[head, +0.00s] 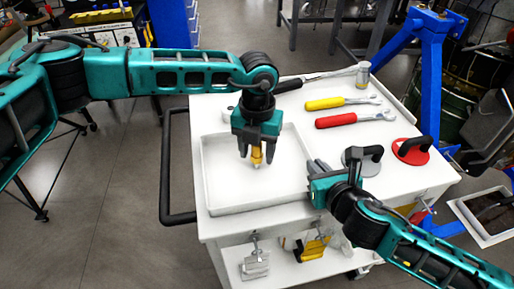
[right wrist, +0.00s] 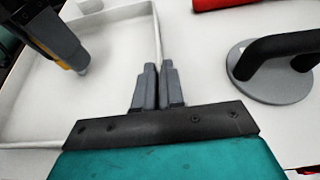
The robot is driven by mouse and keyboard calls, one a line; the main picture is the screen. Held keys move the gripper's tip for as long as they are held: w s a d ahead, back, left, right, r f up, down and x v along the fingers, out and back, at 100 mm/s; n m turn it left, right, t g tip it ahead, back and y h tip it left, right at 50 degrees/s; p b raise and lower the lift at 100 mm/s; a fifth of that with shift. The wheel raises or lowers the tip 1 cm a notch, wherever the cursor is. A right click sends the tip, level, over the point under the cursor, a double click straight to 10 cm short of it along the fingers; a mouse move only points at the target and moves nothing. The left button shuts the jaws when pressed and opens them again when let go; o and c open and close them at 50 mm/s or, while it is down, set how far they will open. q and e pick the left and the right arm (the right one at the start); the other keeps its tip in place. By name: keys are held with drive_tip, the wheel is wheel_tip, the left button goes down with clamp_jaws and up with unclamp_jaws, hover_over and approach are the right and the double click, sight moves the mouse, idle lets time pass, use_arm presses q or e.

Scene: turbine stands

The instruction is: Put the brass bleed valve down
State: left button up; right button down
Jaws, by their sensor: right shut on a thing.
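The brass bleed valve (head: 256,158) is upright over the floor of the white tray (head: 229,210), near its middle. I cannot tell whether its lower tip touches the tray. My left gripper (head: 257,153) points down around the valve; its fingers look apart, with a gap on each side of it. My right gripper (head: 315,166) is shut on the tray's right wall. In the right wrist view its fingers (right wrist: 158,85) straddle that wall.
On the white cart top (head: 300,109), right of the tray, are a yellow-handled wrench (head: 325,103), a red-handled wrench (head: 338,121), a grey disc with a handle (head: 355,160) and a red one (head: 411,151). A small metal cylinder (head: 363,74) stands behind. Clamps hang below the front edge.

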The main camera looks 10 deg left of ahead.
use_arm(q)
drive_tip(key=shift+r, duration=0.1)
wheel_tip(320, 180, up, 12)
idle(0.6)
drive_tip(key=shift+r, duration=0.1)
use_arm(e)
drive_tip(key=c, duration=1.2)
unclamp_jaws()
drive_tip(key=shift+o, duration=0.2)
